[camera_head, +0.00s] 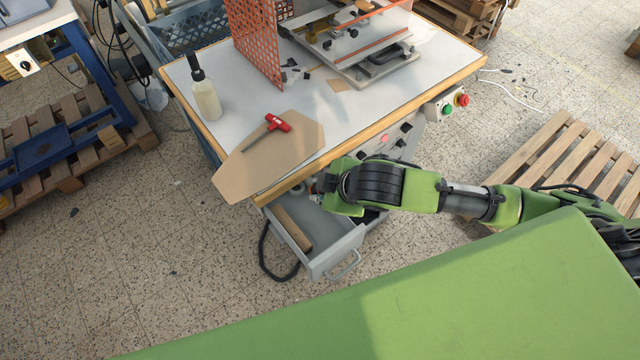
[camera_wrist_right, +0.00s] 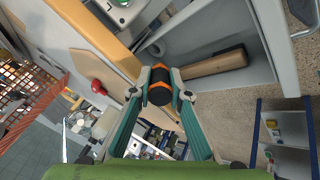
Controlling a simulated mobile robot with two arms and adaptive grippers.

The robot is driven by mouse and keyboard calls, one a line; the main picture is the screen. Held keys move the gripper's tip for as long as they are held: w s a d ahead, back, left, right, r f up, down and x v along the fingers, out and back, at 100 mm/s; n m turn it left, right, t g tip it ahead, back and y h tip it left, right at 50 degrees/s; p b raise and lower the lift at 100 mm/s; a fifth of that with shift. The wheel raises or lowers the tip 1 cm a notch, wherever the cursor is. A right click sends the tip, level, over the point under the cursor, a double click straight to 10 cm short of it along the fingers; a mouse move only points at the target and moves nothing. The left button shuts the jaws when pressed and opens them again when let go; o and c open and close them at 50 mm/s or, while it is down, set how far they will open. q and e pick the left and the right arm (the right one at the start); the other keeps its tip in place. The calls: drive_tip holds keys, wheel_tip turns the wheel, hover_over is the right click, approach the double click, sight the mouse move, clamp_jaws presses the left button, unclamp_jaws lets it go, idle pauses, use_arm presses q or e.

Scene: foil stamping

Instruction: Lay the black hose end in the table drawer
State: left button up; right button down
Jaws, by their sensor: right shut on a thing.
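The open grey table drawer (camera_head: 338,250) juts out from the table's near side. My right gripper (camera_wrist_right: 160,88) is shut on the black hose end (camera_wrist_right: 160,92), a short black cylinder with orange bands. In the wrist view the hose end appears in front of the drawer's opening, near the wooden table edge. Whether it touches the drawer cannot be told. In the head view my right wrist hides the hose end and the drawer's inner right part. My left gripper is not in view.
A black hose loop (camera_head: 264,258) hangs left of the drawer. A cardboard sheet (camera_head: 250,172) with a red-handled tool (camera_head: 277,123) overhangs the table edge above. Red and green buttons (camera_head: 455,104) sit at the right.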

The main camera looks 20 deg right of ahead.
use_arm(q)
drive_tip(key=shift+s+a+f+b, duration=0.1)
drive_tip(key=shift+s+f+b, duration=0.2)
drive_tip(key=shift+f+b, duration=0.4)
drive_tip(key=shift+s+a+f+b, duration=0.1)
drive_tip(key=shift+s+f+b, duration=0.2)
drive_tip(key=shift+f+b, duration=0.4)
use_arm(e)
drive_tip(key=shift+f, duration=3.65)
drive_tip(key=c, duration=1.8)
unclamp_jaws()
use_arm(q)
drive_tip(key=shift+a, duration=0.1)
use_arm(e)
drive_tip(key=v, duration=1.2)
drive_tip(key=shift+f, duration=0.1)
